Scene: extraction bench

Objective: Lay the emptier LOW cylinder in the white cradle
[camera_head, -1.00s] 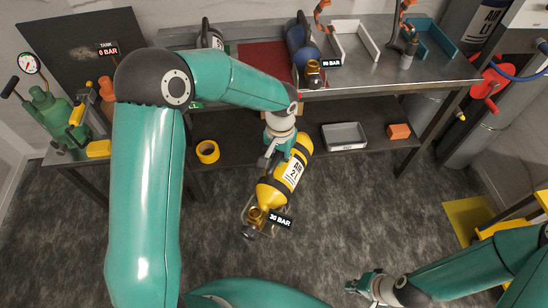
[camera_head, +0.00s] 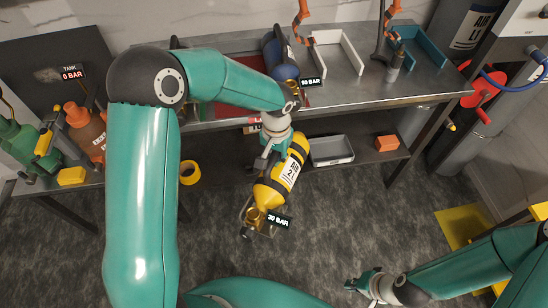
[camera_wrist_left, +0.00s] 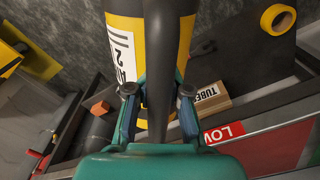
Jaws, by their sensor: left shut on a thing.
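My left gripper (camera_head: 272,158) is shut on a yellow cylinder (camera_head: 285,175) tagged 30 BAR. It holds the cylinder tilted, valve end down toward me, in front of the bench. The cylinder also fills the top of the left wrist view (camera_wrist_left: 125,45), between the fingers (camera_wrist_left: 158,105). The white cradle (camera_head: 338,68) stands empty on the bench top, beyond and right of the gripper. A dark blue cylinder (camera_head: 275,52), its tag apparently 90 BAR, lies left of the cradle by the red mat (camera_head: 228,90). My right gripper (camera_head: 360,285) is low at right, apparently empty; its opening is unclear.
A teal cradle (camera_head: 432,48) is right of the white one, with a hanging tool (camera_head: 394,68) between. A grey tray (camera_head: 332,150), an orange block (camera_head: 387,143) and yellow tape (camera_head: 190,173) are on the lower shelf. The bench's front edge (camera_head: 400,100) lies beyond the held cylinder.

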